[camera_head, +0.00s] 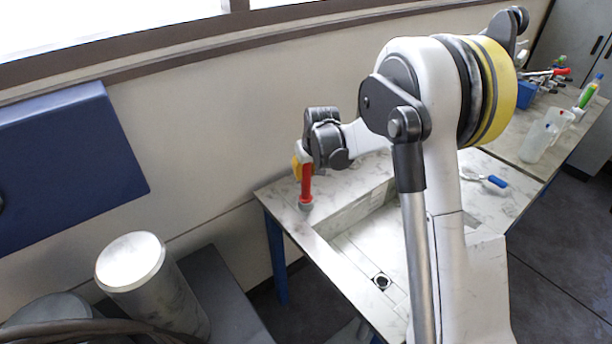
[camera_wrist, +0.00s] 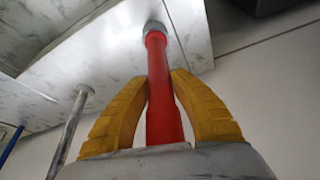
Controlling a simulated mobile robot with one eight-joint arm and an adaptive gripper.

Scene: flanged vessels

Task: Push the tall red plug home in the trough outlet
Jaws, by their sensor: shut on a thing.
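The tall red plug (camera_head: 306,186) is upright at the back left corner of the marbled bench, with a grey lower end. In the wrist view the red plug (camera_wrist: 160,62) runs between two yellow fingers to its grey end. My gripper (camera_head: 302,169) is shut on the plug's upper part; its fingers (camera_wrist: 161,88) lie on both sides of the shaft. I cannot tell whether the grey end touches the bench. The trough outlet (camera_head: 382,281) shows as a dark round hole in a square plate on the trough floor, apart from the plug.
The sunken trough (camera_head: 346,246) has raised marbled walls; my arm hides its right part. A blue-handled tool (camera_head: 492,181) lies on the bench behind it. A clear jug (camera_head: 541,138) stands far right. A metal cylinder (camera_head: 150,285) stands at front left, and the wall is close behind.

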